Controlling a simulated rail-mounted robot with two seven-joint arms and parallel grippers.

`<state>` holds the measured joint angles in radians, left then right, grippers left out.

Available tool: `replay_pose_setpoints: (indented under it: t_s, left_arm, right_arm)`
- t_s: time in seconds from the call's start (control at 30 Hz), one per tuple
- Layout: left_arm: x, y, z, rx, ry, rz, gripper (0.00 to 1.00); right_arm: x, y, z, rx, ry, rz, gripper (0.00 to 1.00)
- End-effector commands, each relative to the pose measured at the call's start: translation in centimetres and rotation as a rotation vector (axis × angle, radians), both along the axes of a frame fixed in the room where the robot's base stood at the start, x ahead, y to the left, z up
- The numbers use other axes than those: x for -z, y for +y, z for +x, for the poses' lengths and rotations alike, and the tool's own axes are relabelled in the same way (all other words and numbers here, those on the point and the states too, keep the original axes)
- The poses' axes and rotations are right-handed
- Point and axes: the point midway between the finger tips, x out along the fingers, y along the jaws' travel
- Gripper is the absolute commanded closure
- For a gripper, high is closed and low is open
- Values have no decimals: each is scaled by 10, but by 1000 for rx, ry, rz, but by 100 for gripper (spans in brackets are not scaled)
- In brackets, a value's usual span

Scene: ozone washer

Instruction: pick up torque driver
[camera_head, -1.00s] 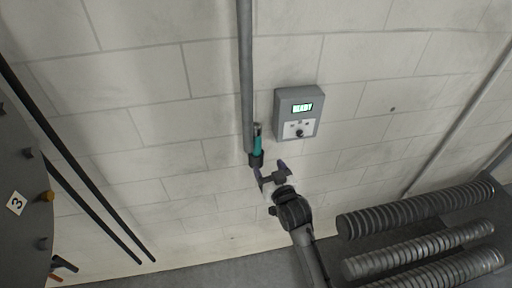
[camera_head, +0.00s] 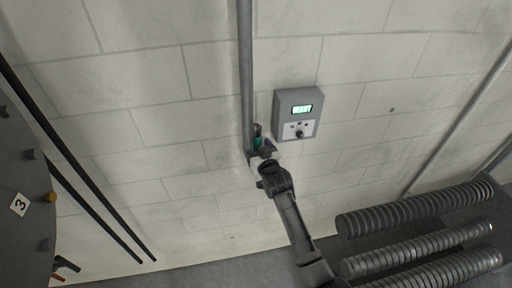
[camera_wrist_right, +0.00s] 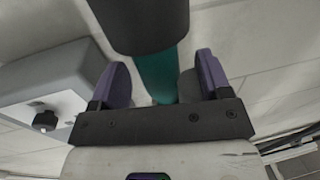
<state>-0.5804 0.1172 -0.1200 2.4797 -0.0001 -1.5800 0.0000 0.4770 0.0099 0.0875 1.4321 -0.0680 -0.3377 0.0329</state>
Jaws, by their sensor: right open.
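The torque driver (camera_head: 257,142) has a teal body and hangs upright against the wall beside the grey pipe. My right gripper covers much of it in the head view. In the right wrist view its teal part (camera_wrist_right: 157,75) runs down from a wide dark cylindrical part (camera_wrist_right: 137,22) and lies between the purple fingers. My right gripper (camera_head: 259,151) is open at the driver, with a finger to each side (camera_wrist_right: 161,62). I cannot tell whether either finger touches it. My left gripper is not in view.
A grey control box (camera_head: 297,113) with a lit green display and a knob is on the wall just right of the driver. A grey pipe (camera_head: 246,60) runs down the wall. Ribbed hoses (camera_head: 415,208) lie lower right. A large grey drum (camera_head: 20,200) is at left.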

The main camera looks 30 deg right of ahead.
Motion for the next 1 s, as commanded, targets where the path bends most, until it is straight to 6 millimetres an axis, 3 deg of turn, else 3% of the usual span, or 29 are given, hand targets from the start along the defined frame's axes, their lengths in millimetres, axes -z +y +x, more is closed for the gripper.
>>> replay_pose_setpoints:
  t_s: [0.3,0.63,1.0]
  left_arm:
    - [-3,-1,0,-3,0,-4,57]
    - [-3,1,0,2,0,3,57]
    - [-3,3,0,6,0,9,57]
  right_arm:
    - [0,-4,29,0,0,0,29]
    - [0,-4,32,0,-1,0,29]
    - [0,-4,31,0,0,0,64]
